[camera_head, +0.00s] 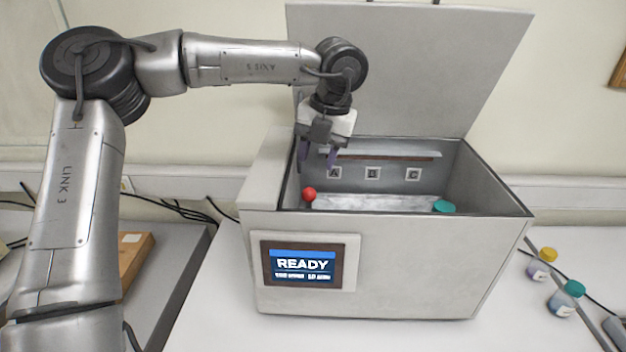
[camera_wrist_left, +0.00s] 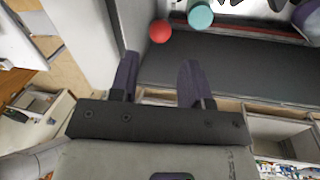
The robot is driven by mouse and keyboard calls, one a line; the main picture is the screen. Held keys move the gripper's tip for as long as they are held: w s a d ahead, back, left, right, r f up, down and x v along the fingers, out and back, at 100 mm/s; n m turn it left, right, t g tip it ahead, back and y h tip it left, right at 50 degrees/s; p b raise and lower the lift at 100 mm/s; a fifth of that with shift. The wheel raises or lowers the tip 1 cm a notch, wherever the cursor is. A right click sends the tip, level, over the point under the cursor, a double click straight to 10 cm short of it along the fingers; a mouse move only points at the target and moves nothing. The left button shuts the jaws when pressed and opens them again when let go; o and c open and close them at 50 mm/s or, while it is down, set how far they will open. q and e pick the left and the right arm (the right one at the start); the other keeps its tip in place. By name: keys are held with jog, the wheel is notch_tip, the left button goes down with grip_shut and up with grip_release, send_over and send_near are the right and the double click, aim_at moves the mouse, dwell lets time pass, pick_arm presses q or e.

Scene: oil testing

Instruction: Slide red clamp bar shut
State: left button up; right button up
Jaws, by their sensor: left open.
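A red ball knob (camera_head: 309,194) sits at the front left inside the open grey machine (camera_head: 400,265), and it also shows in the left wrist view (camera_wrist_left: 160,31). A thin reddish strip (camera_head: 385,158) runs along the inner back wall below a pale strip. I cannot tell which part is the clamp bar's body. My left gripper (camera_head: 319,155) is open and empty, pointing down into the machine's left part, behind and above the knob. In the left wrist view its two dark fingers (camera_wrist_left: 158,75) are spread, with the knob beyond them and apart. My right gripper is not in view.
The lid (camera_head: 415,60) stands open at the back. A teal cap (camera_head: 444,206) is at the right inside, and labels A, B and C mark the back wall. The screen (camera_head: 302,265) reads READY.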

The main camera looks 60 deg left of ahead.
pick_arm(q)
jog(key=shift+w+d+r, duration=0.15)
jog(key=shift+r, duration=1)
jog(key=shift+w+d+r, duration=0.15)
jog(key=shift+r, duration=0.95)
